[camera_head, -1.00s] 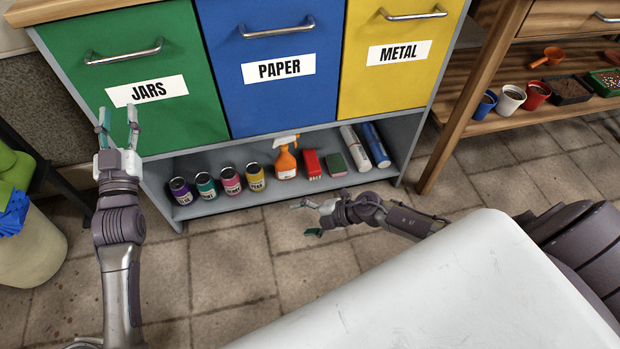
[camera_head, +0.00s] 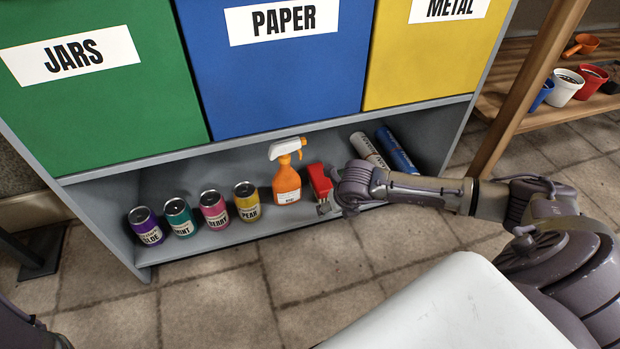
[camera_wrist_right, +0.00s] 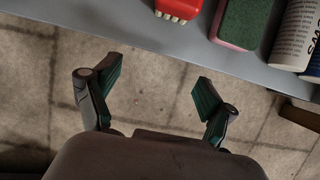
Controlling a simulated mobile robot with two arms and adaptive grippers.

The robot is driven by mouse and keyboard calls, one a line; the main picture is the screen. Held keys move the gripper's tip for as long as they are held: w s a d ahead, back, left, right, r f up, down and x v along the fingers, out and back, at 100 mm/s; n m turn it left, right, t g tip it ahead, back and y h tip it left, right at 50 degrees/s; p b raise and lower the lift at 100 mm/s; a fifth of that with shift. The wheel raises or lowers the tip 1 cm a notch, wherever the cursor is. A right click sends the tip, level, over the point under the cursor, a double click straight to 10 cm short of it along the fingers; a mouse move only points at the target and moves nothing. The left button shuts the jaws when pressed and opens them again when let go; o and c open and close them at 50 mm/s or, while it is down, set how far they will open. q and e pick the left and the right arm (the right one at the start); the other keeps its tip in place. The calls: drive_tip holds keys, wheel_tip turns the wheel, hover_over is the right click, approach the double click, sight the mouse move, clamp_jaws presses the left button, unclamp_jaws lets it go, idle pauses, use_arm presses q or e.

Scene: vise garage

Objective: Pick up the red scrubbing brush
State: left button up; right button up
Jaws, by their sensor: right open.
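The red scrubbing brush (camera_head: 319,180) sits on the grey lower shelf, right of the orange spray bottle. It also shows at the top edge of the right wrist view (camera_wrist_right: 178,9), where its pale bristles face the front of the shelf. My right gripper (camera_wrist_right: 158,76) is open and empty, with its two fingers apart over the floor in front of the shelf edge and short of the brush. In the head view the right gripper (camera_head: 326,208) is mostly hidden by its wrist, just in front of the brush. My left gripper is out of view.
Several cans (camera_head: 213,210) and the spray bottle (camera_head: 287,184) stand left of the brush. A green and pink sponge (camera_wrist_right: 244,20) lies right of it, with two cylinders (camera_head: 397,152) beyond. The grey shelf edge (camera_wrist_right: 232,58) and the bins above bound the space.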

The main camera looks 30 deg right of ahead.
sight(321, 178)
drive_tip(key=w+b, duration=0.2)
drive_tip(key=w, duration=0.1)
drive_tip(key=w+d+b, duration=0.1)
drive_tip(key=w+b, duration=0.1)
drive_tip(key=w, duration=0.2)
drive_tip(key=w+d+b, duration=0.1)
drive_tip(key=w+b, duration=0.2)
drive_tip(key=shift+w+d+f, duration=0.2)
drive_tip(key=shift+w+d, duration=0.05)
drive_tip(key=shift+w+d+r+b, duration=0.2)
drive_tip(key=shift+w+b, duration=0.1)
drive_tip(key=shift+w, duration=0.2)
drive_tip(key=b+x, duration=0.4)
drive_tip(key=x, duration=0.1)
drive_tip(key=shift+w, duration=0.1)
drive_tip(key=c, duration=1.3)
